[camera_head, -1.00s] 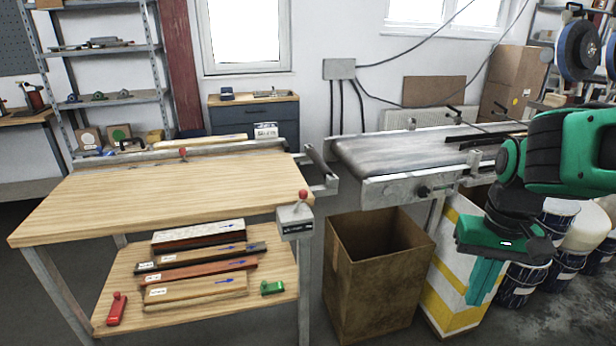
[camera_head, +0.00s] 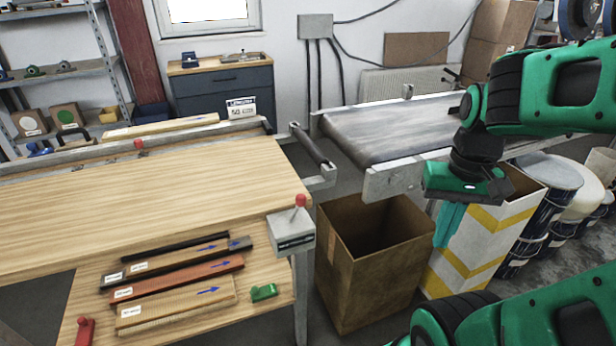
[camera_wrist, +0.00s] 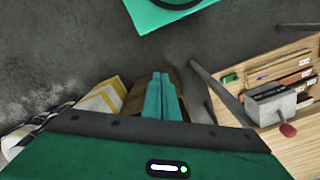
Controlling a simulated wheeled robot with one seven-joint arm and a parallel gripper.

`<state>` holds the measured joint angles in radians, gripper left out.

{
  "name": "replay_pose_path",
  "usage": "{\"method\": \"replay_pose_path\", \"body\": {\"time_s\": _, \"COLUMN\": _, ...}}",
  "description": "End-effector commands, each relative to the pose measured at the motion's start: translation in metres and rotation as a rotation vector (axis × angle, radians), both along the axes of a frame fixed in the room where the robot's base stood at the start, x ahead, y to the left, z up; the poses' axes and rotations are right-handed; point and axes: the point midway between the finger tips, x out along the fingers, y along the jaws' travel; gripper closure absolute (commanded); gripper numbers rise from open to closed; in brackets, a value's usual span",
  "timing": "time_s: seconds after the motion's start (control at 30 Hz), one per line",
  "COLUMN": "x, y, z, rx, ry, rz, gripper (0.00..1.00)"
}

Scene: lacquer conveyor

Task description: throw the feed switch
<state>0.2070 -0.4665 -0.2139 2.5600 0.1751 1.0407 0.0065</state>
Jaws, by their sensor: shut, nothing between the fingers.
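A grey switch box (camera_head: 291,229) with a red-knobbed lever (camera_head: 300,200) is fixed at the right front corner of the wooden table (camera_head: 150,190). The lever stands up with a slight tilt. The box also shows at the right of the wrist view (camera_wrist: 272,103), with its red knob (camera_wrist: 288,130). My gripper (camera_head: 449,226) points down to the right of the switch, above and beside the cardboard box, well apart from the switch. In the wrist view my gripper's fingers (camera_wrist: 161,95) are together and empty.
An open cardboard box (camera_head: 365,270) stands between the table and a white-yellow striped box (camera_head: 470,250). A conveyor belt (camera_head: 390,130) runs behind them. Labelled wooden strips (camera_head: 180,275) and a green block (camera_head: 264,292) lie on the lower shelf. Paint buckets (camera_head: 545,195) stand at the right.

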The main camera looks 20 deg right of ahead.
Motion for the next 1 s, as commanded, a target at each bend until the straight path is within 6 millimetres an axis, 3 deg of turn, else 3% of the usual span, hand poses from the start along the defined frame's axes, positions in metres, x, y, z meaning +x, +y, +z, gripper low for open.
{"method": "replay_pose_path", "body": {"time_s": 0.27, "x": -0.008, "y": 0.001, "z": 0.005, "rx": 0.003, "ry": -0.014, "rz": 0.008, "gripper": 1.0}}
{"method": "replay_pose_path", "body": {"time_s": 0.37, "x": 0.006, "y": 0.004, "z": 0.011, "rx": 0.02, "ry": -0.032, "rz": 0.05, "gripper": 1.0}}
{"method": "replay_pose_path", "body": {"time_s": 0.47, "x": 0.04, "y": 0.012, "z": 0.021, "rx": 0.06, "ry": -0.063, "rz": 0.15, "gripper": 1.0}}
{"method": "replay_pose_path", "body": {"time_s": 0.7, "x": 0.148, "y": 0.045, "z": 0.056, "rx": 0.208, "ry": -0.189, "rz": 0.525, "gripper": 1.0}}
{"method": "replay_pose_path", "body": {"time_s": 0.8, "x": 0.185, "y": 0.059, "z": 0.069, "rx": 0.272, "ry": -0.246, "rz": 0.692, "gripper": 1.0}}
{"method": "replay_pose_path", "body": {"time_s": 1.0, "x": 0.231, "y": 0.078, "z": 0.088, "rx": 0.383, "ry": -0.34, "rz": 0.977, "gripper": 1.0}}
